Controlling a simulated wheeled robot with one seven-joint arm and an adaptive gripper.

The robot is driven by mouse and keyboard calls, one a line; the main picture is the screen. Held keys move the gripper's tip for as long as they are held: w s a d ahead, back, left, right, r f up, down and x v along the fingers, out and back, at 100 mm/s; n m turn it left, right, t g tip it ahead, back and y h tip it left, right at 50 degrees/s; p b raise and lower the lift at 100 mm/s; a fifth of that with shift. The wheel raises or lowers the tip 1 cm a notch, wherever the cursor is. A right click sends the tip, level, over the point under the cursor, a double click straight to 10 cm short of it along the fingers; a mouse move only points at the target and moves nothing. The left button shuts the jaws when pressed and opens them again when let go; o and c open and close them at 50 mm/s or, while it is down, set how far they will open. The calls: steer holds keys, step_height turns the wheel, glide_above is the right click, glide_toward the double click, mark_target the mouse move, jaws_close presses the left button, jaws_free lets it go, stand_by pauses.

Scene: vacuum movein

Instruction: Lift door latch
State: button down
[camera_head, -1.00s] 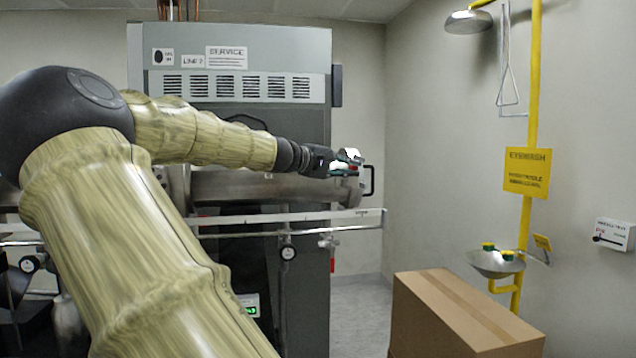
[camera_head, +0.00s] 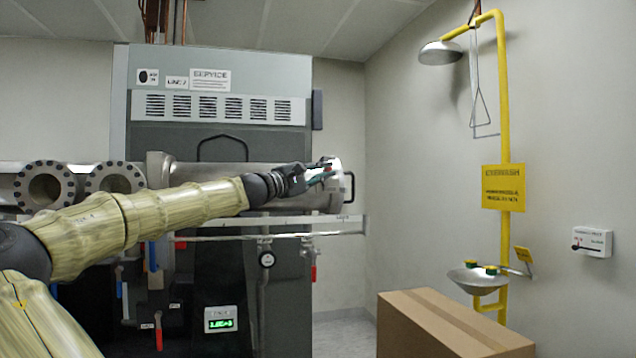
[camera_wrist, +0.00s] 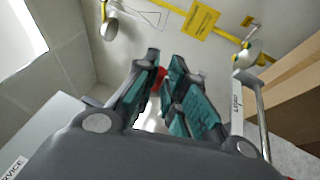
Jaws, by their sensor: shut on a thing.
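The door latch shows red between my fingertips in the wrist view (camera_wrist: 160,77), with a pale metal part below it. It sits at the right end of the horizontal metal chamber, by the round door flange (camera_head: 334,195). My gripper (camera_head: 318,177) reaches it from the left and is shut on it; it also shows in the wrist view (camera_wrist: 166,72), teal pads on either side of the latch. The fingers hide most of the latch, so its exact angle cannot be told. A black door handle (camera_head: 351,188) stands just right of the flange.
A grey cabinet (camera_head: 220,62) stands behind. A cardboard box (camera_head: 440,330) and yellow eyewash stand (camera_head: 503,130) are at right. Floor between is clear.

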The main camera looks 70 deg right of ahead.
steer(key=shift+w+r+h+b, duration=0.2)
steer(key=shift+r+h+b, duration=0.1)
stand_by(1.8)
steer(key=c, duration=1.4)
jaws_free()
steer(key=shift+a, duration=0.1)
steer(key=shift+c, duration=0.2)
steer(key=shift+f, duration=0.3)
steer(key=v, duration=1.1)
steer(key=shift+w+a, duration=0.25)
steer(key=shift+f, duration=0.15)
